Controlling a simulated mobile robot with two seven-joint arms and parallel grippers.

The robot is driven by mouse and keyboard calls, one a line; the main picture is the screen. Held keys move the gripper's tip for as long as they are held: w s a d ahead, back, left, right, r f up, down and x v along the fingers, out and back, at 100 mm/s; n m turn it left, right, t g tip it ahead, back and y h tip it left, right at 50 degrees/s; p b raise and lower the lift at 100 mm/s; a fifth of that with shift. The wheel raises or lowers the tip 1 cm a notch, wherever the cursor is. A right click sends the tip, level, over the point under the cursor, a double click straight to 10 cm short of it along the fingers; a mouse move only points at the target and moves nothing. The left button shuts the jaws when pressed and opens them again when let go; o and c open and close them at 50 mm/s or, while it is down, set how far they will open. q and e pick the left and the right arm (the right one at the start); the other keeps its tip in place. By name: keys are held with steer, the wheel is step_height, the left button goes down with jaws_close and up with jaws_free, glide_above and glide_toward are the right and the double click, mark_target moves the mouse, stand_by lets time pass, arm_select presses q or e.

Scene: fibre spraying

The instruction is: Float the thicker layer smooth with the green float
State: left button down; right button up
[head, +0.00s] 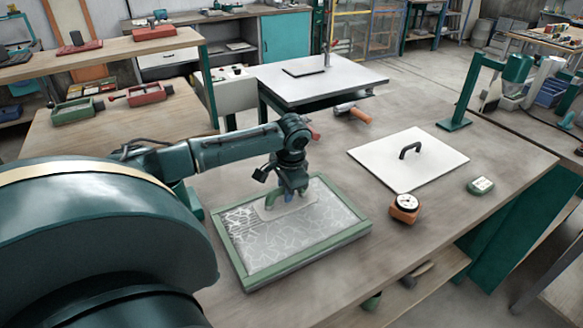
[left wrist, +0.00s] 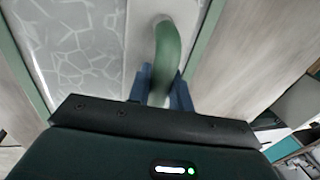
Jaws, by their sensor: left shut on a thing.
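A shallow tray with a green frame (head: 308,252) lies on the workbench, filled with a grey-white layer (head: 262,240) marked with a pale web of fibre lines. The layer also shows in the left wrist view (left wrist: 78,50). A float with a pale flat plate (head: 268,211) and a green handle (left wrist: 168,50) is on the layer near the tray's far side. My left gripper (head: 287,193) is shut on the green handle, its blue fingers (left wrist: 163,85) on either side of it. Whether the plate presses on the layer is hard to tell. My right gripper is not in view.
To the right lie a white board with a dark handle (head: 425,164), an orange dial gauge (head: 405,207) and a small green device (head: 480,186). An orange-handled tool (head: 352,112) lies behind. A green stand (head: 462,110) rises at the bench's back right.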

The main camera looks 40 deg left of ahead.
arm_select(q)
steer(key=shift+s+a, duration=0.35)
steer(key=shift+s, duration=0.9)
steer(key=shift+s+a, duration=0.35)
steer(key=shift+s, duration=0.9)
steer(key=shift+s+a, duration=0.35)
steer(key=shift+s, duration=0.9)
steer(key=shift+w+d, duration=0.55)
steer(key=shift+w, duration=1.3)
steer(key=shift+w+d, duration=0.5)
steer(key=shift+w, duration=1.4)
steer(key=shift+w+d, duration=0.55)
steer(key=shift+w, duration=1.3)
steer(key=shift+r, duration=3.5)
